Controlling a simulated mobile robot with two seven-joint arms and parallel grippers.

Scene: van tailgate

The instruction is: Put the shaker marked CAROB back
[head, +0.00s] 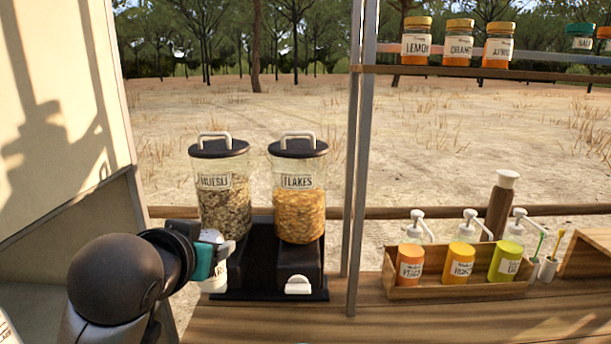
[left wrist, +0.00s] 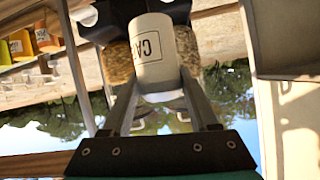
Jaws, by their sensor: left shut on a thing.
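The white shaker (left wrist: 153,72) is between the two fingers of my left gripper (left wrist: 155,95) in the left wrist view. Its label shows the letters "CA"; the rest is turned out of sight. In the head view my left gripper (head: 215,258) is shut on the shaker (head: 213,285), beside the left edge of the black dispenser stand. The gripper and wrist hide part of the shaker there. I cannot tell whether its base touches the wooden counter (head: 350,325). My right gripper is not in view.
Dispensers marked MUESLI (head: 224,205) and FLAKES (head: 299,210) stand on the black stand (head: 262,265). A metal post (head: 360,170) rises right of them. A wooden crate (head: 460,291) holds pump bottles. A shelf (head: 480,71) with jars hangs upper right. The front counter is clear.

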